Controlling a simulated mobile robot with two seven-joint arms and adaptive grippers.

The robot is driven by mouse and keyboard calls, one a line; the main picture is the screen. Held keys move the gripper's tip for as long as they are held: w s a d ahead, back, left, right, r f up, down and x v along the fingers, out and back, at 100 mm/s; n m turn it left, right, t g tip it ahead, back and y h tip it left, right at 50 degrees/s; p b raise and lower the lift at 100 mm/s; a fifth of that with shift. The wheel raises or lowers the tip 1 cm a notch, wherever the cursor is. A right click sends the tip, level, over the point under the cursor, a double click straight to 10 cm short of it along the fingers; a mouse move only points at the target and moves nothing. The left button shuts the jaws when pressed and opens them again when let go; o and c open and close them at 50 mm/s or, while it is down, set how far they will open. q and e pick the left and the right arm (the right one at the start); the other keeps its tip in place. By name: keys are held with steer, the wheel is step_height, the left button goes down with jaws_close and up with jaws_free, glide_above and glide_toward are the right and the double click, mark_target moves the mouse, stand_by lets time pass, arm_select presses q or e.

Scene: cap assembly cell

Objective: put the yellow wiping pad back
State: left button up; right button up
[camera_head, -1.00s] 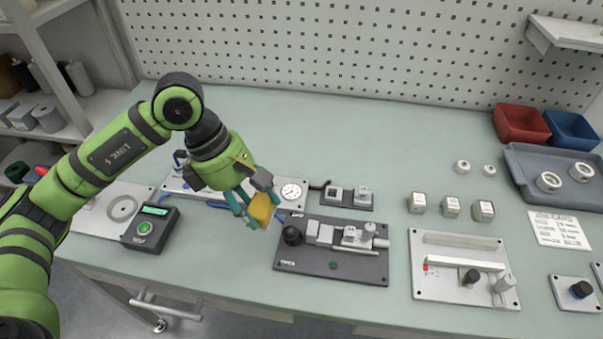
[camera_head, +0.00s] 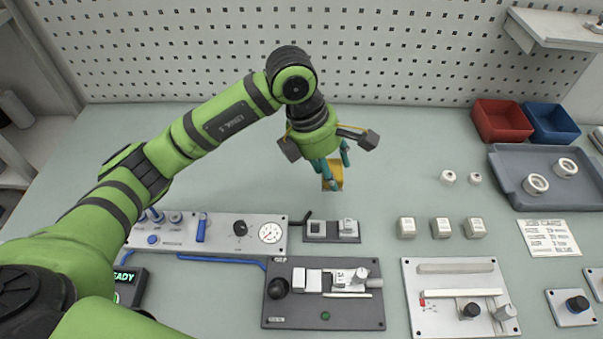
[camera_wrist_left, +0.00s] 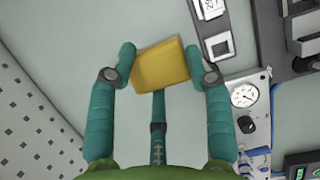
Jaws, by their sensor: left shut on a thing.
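The yellow wiping pad (camera_head: 334,176) is a small yellow block in my left gripper (camera_head: 329,183), over the back middle of the bench. In the left wrist view the pad (camera_wrist_left: 160,65) sits between the two teal fingers of the left gripper (camera_wrist_left: 163,70), slightly tilted. The left gripper is shut on it. In the head view the fingers hide part of the pad. I cannot tell how far the pad is above the bench. My right gripper is not in view.
A dial panel (camera_head: 210,236) and a small dark block holder (camera_head: 331,238) lie in front of the gripper. A dark fixture plate (camera_head: 322,315) is nearer. Several white blocks, including one (camera_head: 441,228), stand to the right. A perforated wall (camera_head: 400,60) rises behind. Bench around the pad is clear.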

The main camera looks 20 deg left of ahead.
arm_select(q)
steer(key=a+f, duration=0.1)
steer(key=a, duration=0.1)
steer(key=a+f+p, duration=0.1)
steer(key=a, duration=0.1)
steer(key=w+a+f, duration=0.1)
steer(key=a, duration=0.1)
steer(key=shift+a+f+p, duration=0.25)
steer(key=shift+f+p, duration=0.1)
steer(key=shift+p, duration=0.05)
steer(key=shift+w+a+f, duration=0.1)
steer(key=shift+a+f, duration=0.05)
steer(key=shift+a, duration=0.05)
steer(key=shift+f, duration=0.4)
step_height(320, 180, down, 3)
steer(key=shift+f+p, duration=0.1)
steer(key=shift+p, duration=0.7)
steer(key=shift+f, duration=0.15)
steer(key=o, duration=1.1)
